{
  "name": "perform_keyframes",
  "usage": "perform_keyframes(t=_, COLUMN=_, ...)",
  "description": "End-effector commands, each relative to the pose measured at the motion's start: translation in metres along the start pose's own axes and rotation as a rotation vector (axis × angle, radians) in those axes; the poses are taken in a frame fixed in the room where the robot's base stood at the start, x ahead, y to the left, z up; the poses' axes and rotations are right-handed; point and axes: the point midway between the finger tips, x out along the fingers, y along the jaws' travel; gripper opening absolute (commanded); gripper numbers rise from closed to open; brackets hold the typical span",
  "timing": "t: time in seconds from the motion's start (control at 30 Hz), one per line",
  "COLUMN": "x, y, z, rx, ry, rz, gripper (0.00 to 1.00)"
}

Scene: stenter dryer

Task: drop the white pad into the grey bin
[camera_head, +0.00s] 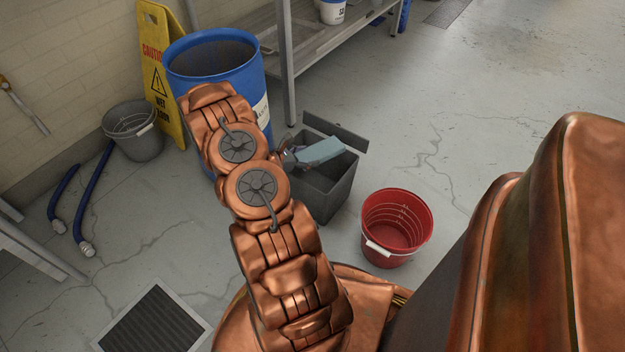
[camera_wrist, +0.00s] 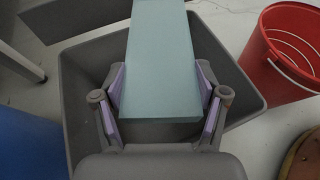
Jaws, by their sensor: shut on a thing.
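The pad (camera_head: 320,152) is a flat rectangular block that looks pale blue-green rather than white. My gripper (camera_wrist: 160,92) is shut on it, with a purple-lined finger against each long side. The grey bin (camera_head: 342,196) is square, open-topped and dark grey. The pad is over the bin's opening in both views, and its far end reaches past the far rim in the wrist view. The bin's inner wall (camera_wrist: 232,82) shows to the right of the pad. In the head view my arm partly hides the gripper.
A red bucket (camera_head: 396,228) stands right of the bin. A blue drum (camera_head: 225,65) stands behind left, near a yellow caution sign (camera_head: 160,65) and a grey bucket (camera_head: 133,130). A metal rack (camera_head: 288,70) stands behind.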

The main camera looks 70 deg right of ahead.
Motion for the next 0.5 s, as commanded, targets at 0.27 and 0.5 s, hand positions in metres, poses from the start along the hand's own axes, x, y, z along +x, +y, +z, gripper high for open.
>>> perform_keyframes(t=0.27, x=0.01, y=0.001, z=-0.027, rx=0.0, ry=0.0, rz=0.001, gripper=0.24)
perform_keyframes(t=0.5, x=0.01, y=0.002, z=-0.03, rx=0.0, ry=0.0, rz=0.004, gripper=0.24)
